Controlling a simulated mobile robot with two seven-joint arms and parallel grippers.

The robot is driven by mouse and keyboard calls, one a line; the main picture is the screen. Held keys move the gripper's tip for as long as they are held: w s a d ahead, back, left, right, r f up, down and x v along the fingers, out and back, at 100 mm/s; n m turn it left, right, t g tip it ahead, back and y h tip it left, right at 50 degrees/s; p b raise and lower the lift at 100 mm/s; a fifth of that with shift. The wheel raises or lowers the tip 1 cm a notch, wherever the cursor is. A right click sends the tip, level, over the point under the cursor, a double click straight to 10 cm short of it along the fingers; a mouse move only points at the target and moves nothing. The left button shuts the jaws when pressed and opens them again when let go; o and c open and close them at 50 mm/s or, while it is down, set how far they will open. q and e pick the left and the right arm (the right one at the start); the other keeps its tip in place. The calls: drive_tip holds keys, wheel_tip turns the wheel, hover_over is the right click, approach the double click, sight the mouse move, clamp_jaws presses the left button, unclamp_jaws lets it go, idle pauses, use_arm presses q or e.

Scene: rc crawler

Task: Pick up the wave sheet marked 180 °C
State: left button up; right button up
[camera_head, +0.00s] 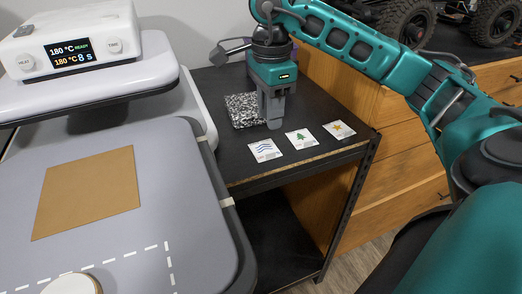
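The wave sheet (265,150) is a small white sheet with blue wavy lines and a small red mark too small to read. It lies flat near the front edge of the black table, leftmost in a row of sheets. My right gripper (273,124) points down just behind it, fingertips close to its back edge. I cannot tell whether the fingers touch the table or how far apart they are. A tree sheet (300,139) and a star sheet (339,130) lie to the right. My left gripper is not in view.
A heat press with a display (70,53) reading 180 °C stands at left, its grey lower plate (170,200) holding a brown sheet (88,190). Wooden drawers (390,190) and wheeled vehicles (408,18) are at right.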

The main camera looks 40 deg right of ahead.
sight(271, 153)
wheel_tip(271, 153, down, 10)
drive_tip(key=shift+s+d+r, duration=0.15)
drive_tip(key=shift+r, duration=0.1)
idle(0.3)
clamp_jaws()
